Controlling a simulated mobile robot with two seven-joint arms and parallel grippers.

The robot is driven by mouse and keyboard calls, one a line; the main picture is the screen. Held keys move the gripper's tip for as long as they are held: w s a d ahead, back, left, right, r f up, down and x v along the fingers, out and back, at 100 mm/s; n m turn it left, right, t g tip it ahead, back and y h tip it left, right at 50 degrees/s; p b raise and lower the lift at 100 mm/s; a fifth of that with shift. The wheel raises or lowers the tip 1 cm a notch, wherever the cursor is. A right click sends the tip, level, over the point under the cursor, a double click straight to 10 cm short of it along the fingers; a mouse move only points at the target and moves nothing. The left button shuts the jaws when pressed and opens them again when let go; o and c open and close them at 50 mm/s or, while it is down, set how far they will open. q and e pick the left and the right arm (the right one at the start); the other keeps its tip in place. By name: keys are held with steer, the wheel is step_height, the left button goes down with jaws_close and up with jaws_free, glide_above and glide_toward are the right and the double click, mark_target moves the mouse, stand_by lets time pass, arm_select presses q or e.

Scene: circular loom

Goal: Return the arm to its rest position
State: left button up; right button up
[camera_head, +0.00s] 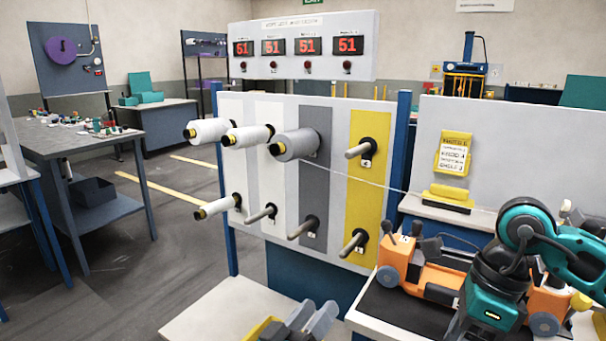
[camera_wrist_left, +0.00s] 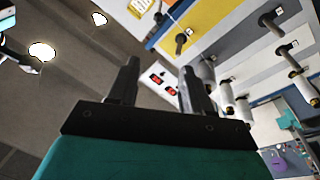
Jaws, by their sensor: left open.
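My left gripper (camera_wrist_left: 158,66) shows in the left wrist view. Its two dark fingers stand apart with nothing between them, above the teal palm (camera_wrist_left: 150,160). Beyond the fingers are the red displays of the loom, seen tilted and at a distance. In the head view a teal-and-black arm of mine (camera_head: 492,300) fills the lower right, in front of an orange device. Its fingers are hard to make out there.
The loom panel (camera_head: 340,205) carries several pegs and bobbins, including a grey bobbin (camera_head: 295,145) with a thread running right. The orange device (camera_head: 393,258) stands on a dark mat (camera_head: 392,312). A workbench (camera_head: 60,143) stands at left. Open floor (camera_head: 125,265) lies between.

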steer(key=s+a+r+m+t+y, duration=0.1)
steer(key=a+r+m+y, duration=0.1)
steer(key=a+m+y, duration=0.5)
steer(key=s+a+r+m+y, duration=0.2)
steer(key=a+m+y, duration=0.1)
steer(key=a+y, duration=0.75)
steer(key=w+d+f+m+t+h, duration=0.3)
steer(key=d+f+m+t+h, duration=0.15)
steer(key=m+t, duration=0.6)
steer(key=w+d+f+m+t+h, duration=0.3)
steer(key=f+m+t+h, duration=0.3)
steer(key=m, duration=0.7)
arm_select(q)
steer(key=s+a+f+m+g+y, duration=0.1)
steer(key=s+a+f+g+y, duration=0.4)
steer(key=s+a+f, duration=1.4)
step_height(320, 180, down, 2)
steer(key=y, duration=0.4)
steer(key=shift+s+a+y, duration=0.15)
steer(key=shift+s+y, duration=0.15)
arm_select(e)
steer(key=s+d+f+m+g+h, duration=0.3)
steer(key=s+f+m, duration=0.3)
steer(key=f, duration=0.3)
steer(key=s+d+f+m+g+h, duration=0.3)
steer(key=s+f+m+h, duration=0.2)
steer(key=f, duration=0.5)
steer(key=shift+s+d+m, duration=0.35)
steer(key=shift+m, duration=0.3)
